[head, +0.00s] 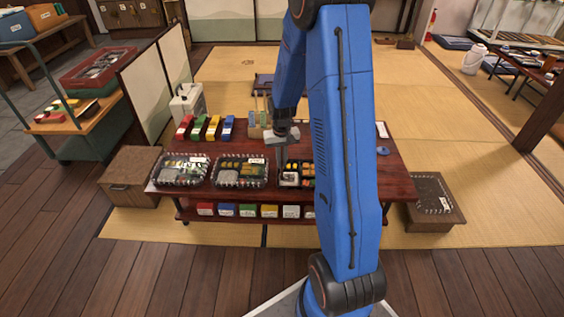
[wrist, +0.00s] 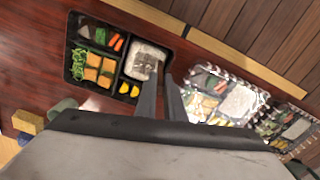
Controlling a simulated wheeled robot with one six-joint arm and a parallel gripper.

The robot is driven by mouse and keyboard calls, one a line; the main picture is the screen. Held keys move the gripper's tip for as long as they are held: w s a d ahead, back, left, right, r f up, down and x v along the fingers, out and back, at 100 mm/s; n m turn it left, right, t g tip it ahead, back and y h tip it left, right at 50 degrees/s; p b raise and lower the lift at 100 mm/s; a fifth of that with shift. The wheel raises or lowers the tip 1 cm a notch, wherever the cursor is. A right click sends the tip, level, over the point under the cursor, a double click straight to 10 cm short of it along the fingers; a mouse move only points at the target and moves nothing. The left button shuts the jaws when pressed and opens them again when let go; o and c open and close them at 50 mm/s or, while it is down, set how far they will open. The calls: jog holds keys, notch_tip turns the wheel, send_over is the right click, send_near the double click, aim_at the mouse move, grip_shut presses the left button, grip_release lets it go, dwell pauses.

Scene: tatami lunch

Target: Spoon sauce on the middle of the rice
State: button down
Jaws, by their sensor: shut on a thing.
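The open black lunch box (wrist: 67,62) sits on the red-brown table (wrist: 40,45) under my gripper; the head view shows its left part beside my arm. Its white rice (wrist: 148,58) fills one compartment, with a greyish patch or shadow on it. My gripper (wrist: 168,82) is shut, its fingertips just at the rice compartment's edge in the wrist view. In the head view my gripper (head: 281,158) points down over the box. The spoon between the fingers is mostly hidden, so I cannot tell its bowl or any sauce on it.
Two lidded lunch boxes (head: 180,169) (head: 241,170) stand left of the open one. A low wooden box (head: 132,176) is at the table's left end. My arm hides the table's right middle.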

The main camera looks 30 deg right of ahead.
jog(key=shift+r, duration=3.4)
